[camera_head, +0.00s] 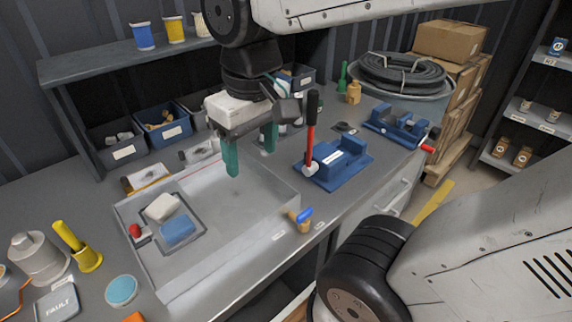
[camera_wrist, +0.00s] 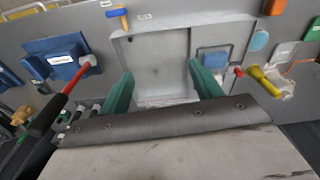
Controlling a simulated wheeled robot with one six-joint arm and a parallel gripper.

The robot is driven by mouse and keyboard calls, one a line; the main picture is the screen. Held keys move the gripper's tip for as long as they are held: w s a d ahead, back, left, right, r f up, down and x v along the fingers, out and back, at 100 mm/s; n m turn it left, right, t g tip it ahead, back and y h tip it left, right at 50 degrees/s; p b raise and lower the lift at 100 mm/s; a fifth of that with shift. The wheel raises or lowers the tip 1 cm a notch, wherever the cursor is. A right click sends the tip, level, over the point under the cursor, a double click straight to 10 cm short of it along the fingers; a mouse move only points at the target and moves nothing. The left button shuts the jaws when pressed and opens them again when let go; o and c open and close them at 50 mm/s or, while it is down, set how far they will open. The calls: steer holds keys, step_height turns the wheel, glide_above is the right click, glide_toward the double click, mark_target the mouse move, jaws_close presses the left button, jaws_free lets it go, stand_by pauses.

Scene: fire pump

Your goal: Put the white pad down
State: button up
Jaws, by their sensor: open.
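The white pad (camera_head: 162,207) lies in a small grey tray (camera_head: 190,244), just behind the blue pad (camera_head: 177,230). The tray is at the left end of a large shallow grey basin (camera_head: 240,225) on the bench. In the wrist view the white pad (camera_wrist: 215,61) and blue pad (camera_wrist: 259,41) show to the right of my gripper. My gripper (camera_head: 251,161) is open and empty, with green fingers pointing down above the right part of the basin, apart from the white pad. In the wrist view bare basin floor shows between the fingers (camera_wrist: 162,73).
A red-knobbed part (camera_head: 138,233) is beside the small tray. A yellow-handled tool (camera_head: 80,250) stands at left. The basin's right half is clear.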

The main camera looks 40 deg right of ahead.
steer(key=s+d+f+m, duration=0.1)
steer(key=s+d, duration=0.1)
steer(key=s, duration=0.3)
steer(key=shift+s+d+f, duration=0.3)
steer(key=shift+s+f, duration=0.05)
steer(key=shift+o, duration=0.4)
stand_by(0.5)
steer(key=w+a+f+n, duration=0.1)
steer(key=w+a+f, duration=0.1)
steer(key=w+a, duration=0.2)
steer(key=w+a+f+n+g, duration=0.1)
steer(key=w+a+f, duration=0.1)
steer(key=w+a, duration=0.3)
steer(key=w+a+f+n+g, duration=0.1)
steer(key=w+a+f+n, duration=0.1)
steer(key=w+a, duration=0.2)
steer(key=shift+w+a, duration=0.15)
steer(key=shift+w, duration=1.3)
steer(key=t, duration=0.1)
glide_above(164, 205)
steer(key=shift+s, duration=0.3)
steer(key=f, duration=0.7)
steer(key=shift+w+f, duration=0.2)
steer(key=shift+w, duration=0.05)
steer(key=c, duration=0.8)
